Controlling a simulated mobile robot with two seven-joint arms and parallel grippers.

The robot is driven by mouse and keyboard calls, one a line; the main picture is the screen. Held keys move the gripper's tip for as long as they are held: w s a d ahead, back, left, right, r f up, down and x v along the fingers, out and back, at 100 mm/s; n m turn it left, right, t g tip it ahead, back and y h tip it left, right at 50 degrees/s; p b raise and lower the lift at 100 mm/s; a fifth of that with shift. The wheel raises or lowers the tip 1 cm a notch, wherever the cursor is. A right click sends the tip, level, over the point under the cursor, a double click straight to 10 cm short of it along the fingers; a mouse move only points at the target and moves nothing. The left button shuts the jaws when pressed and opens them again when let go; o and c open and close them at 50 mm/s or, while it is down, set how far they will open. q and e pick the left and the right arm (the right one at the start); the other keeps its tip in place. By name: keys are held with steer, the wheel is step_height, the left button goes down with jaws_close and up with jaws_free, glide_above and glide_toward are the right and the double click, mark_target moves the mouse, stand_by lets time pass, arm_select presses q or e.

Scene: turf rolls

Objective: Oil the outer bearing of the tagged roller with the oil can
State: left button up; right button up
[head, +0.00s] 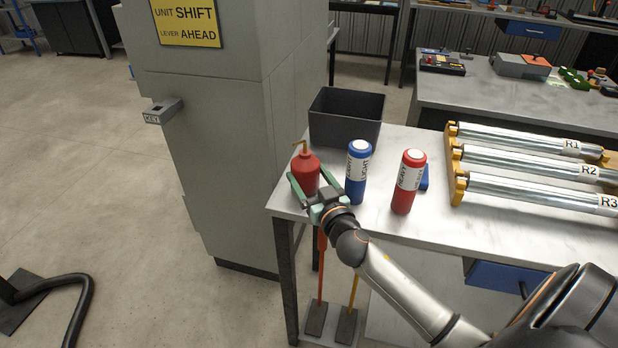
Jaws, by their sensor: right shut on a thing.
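The red oil can (305,178) with a thin bent spout stands upright at the left end of the steel bench (290,200). My right gripper (310,189) is shut on the can, with its green fingers on either side of the body. Three steel rollers labelled R1 (525,138), R2 (530,165) and R3 (530,190) lie in yellow bearing brackets (457,190) at the right of the bench. I see no tag apart from these labels. The right ends of R2 and R3 run to the picture edge. My left gripper is out of view.
A blue LIGHT bottle (357,175) and a red HEAVY bottle (408,182) stand right of the can. A blue object (424,178) lies partly hidden behind the red bottle. A dark open bin (345,122) is behind. A grey cabinet (225,120) stands left of the bench.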

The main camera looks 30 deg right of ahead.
steer(key=shift+f, duration=0.1)
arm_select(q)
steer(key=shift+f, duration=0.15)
arm_select(e)
steer(key=o, duration=1.5)
arm_select(q)
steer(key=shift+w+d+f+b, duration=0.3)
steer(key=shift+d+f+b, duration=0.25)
steer(key=shift+b, duration=0.7)
arm_select(e)
steer(key=shift+s+a+f, duration=0.1)
steer(key=shift+s+a, duration=0.35)
steer(key=shift+s, duration=1.6)
steer(key=shift+s+a+f, duration=0.1)
steer(key=shift+s+a, duration=0.35)
steer(key=shift+s, duration=1.55)
steer(key=shift+s+a, duration=0.45)
steer(key=shift+s, duration=1.6)
